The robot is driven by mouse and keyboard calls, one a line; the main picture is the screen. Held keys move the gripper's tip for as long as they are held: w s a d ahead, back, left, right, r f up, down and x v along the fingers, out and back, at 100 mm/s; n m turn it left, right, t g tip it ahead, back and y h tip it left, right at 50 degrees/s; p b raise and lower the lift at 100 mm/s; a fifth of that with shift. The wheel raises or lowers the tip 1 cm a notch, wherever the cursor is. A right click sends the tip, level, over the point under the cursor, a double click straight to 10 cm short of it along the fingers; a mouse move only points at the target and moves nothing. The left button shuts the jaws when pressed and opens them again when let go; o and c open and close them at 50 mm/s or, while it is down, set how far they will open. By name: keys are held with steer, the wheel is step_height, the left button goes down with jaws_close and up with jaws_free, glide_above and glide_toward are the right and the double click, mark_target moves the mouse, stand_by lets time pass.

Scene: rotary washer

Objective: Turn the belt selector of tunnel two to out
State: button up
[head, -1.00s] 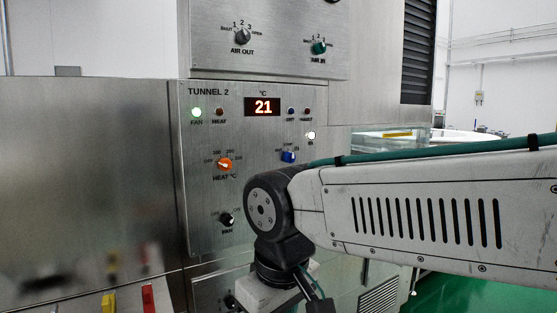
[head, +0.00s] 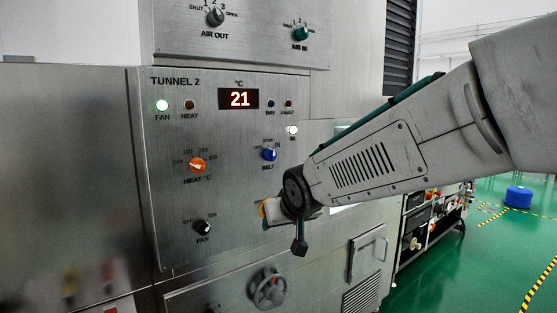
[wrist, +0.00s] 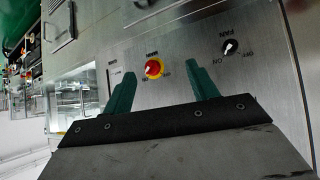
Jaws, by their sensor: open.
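The belt selector (head: 269,154) is a small blue knob at the right of the TUNNEL 2 panel (head: 180,235), above the word BELT. Its pointer is too small to read surely. A white lamp (head: 292,130) beside it is lit. My gripper (wrist: 161,69) is open and empty, its two green fingers apart, facing the panel. In the head view its fingers are hidden behind my wrist, below the belt selector. The wrist view does not show the selector; it shows a red knob on a yellow disc (wrist: 153,69) beyond the fingers.
The black fan knob (head: 203,227) and orange heat knob (head: 197,165) are left of my wrist. A grey handwheel (head: 268,288) is below. The green AIR IN knob (head: 301,34) is above. Green floor (head: 460,270) lies open at right.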

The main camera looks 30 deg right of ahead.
steer(key=w+d+r+t, duration=0.4)
steer(key=w+d+t, duration=0.25)
steer(key=w, duration=0.55)
steer(key=t+y, duration=0.3)
steer(key=t, duration=0.4)
glide_toward(274, 158)
steer(key=w, duration=0.2)
steer(key=shift+n, duration=0.4)
steer(key=x, duration=0.3)
steer(key=r+x, duration=0.1)
steer(key=x, duration=0.3)
steer(key=shift+w, duration=0.1)
steer(key=c, duration=1)
